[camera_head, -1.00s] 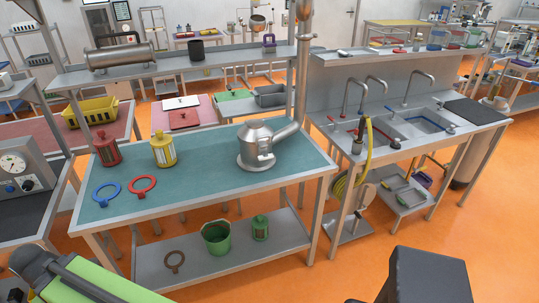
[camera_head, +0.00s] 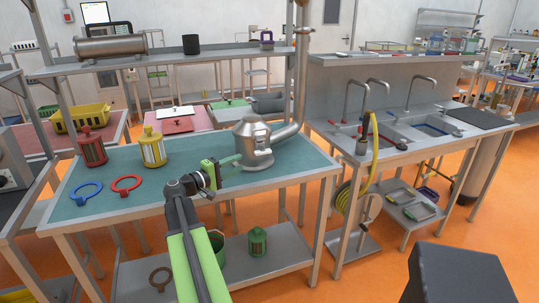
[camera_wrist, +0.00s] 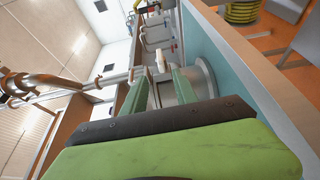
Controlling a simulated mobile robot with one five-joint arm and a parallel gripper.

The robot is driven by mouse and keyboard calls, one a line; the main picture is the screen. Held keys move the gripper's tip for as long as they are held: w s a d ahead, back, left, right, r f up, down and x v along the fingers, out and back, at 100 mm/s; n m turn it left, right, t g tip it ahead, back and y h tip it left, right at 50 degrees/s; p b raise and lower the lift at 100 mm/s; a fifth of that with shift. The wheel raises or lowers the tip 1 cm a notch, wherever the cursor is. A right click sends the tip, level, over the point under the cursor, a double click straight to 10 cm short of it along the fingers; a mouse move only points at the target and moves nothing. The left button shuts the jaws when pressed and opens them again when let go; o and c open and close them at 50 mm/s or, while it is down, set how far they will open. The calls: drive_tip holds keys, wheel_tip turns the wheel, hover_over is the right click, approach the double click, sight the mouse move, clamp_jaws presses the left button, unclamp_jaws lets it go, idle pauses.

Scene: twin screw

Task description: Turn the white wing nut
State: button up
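The white wing nut (camera_head: 264,153) is small in the head view, on the front of a steel vessel (camera_head: 252,132) that stands on the teal-topped table. In the wrist view the white wing nut (camera_wrist: 162,61) shows just beyond the tips of my gripper, between the two green fingers. My gripper (camera_head: 232,162) reaches in from the left of the vessel, close to it. In the wrist view my gripper (camera_wrist: 159,78) has its fingers apart, with nothing gripped. I cannot tell whether a fingertip touches the vessel.
A red lantern (camera_head: 92,147), a yellow lantern (camera_head: 153,149), a blue ring (camera_head: 85,194) and a red ring (camera_head: 127,182) are on the table (camera_head: 120,207), left of my arm. A steel pipe (camera_head: 301,70) rises behind the vessel. A sink bench (camera_head: 390,153) stands right.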

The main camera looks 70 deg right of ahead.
sight(269, 149)
drive_tip(key=x, duration=1.6)
drive_tip(key=shift+s+d, duration=0.15)
drive_tip(key=shift+d, duration=0.25)
clamp_jaws()
